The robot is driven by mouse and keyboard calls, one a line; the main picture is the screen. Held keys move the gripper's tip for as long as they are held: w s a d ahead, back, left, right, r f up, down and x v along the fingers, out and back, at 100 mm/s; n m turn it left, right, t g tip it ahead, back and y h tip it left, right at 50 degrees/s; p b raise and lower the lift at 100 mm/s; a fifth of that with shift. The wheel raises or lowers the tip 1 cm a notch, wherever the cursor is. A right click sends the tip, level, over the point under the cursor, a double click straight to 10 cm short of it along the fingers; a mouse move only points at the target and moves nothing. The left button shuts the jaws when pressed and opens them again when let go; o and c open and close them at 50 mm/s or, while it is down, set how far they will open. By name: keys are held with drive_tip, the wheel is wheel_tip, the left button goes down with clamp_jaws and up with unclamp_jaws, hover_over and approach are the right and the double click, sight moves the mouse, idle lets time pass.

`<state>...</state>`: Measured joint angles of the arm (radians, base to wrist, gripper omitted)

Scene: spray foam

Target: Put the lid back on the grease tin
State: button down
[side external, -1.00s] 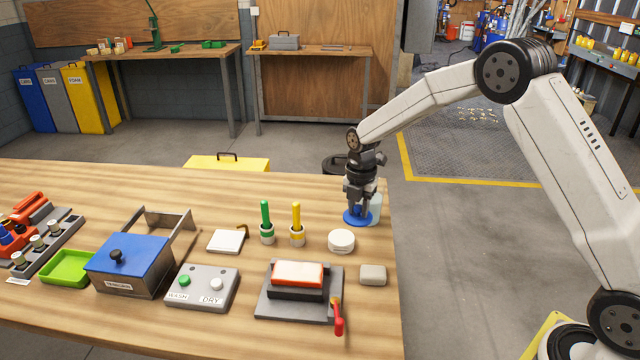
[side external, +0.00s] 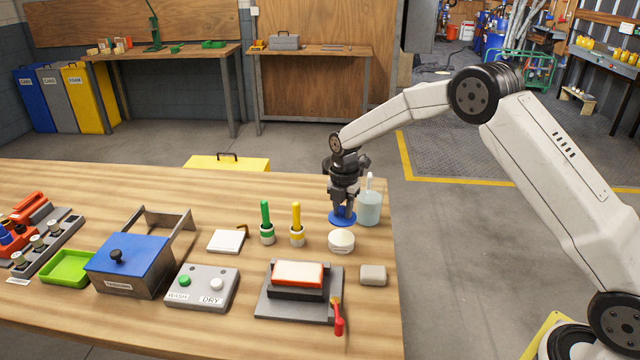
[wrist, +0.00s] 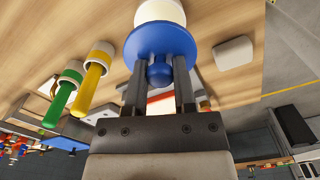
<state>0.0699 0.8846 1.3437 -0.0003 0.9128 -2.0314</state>
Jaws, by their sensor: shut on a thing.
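The blue round lid (side external: 335,219) has a small knob, which my gripper (side external: 343,206) is shut on. In the wrist view the knob (wrist: 160,72) sits between the two fingers, with the lid's flat disc (wrist: 160,42) just beyond. The lid looks roughly level. The squat round white tin (side external: 341,242) stands on the table just nearer the camera than the lid, apart from it in the side view. The tin also shows beyond the lid in the wrist view (wrist: 160,10), partly hidden by it. The height of the lid above the table is hard to judge.
A pale pump bottle (side external: 369,209) stands close to the right of my gripper. Yellow (side external: 297,225) and green (side external: 265,222) handled tools stand upright to the left. A grey block (side external: 373,275) and a plate with a red lever (side external: 337,318) lie nearer the camera.

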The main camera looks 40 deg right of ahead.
drive_tip(key=shift+f, duration=2.75)
drive_tip(key=shift+f, duration=0.15)
idle(0.4)
unclamp_jaws()
idle(0.4)
drive_tip(key=shift+r, duration=3.5)
clamp_jaws()
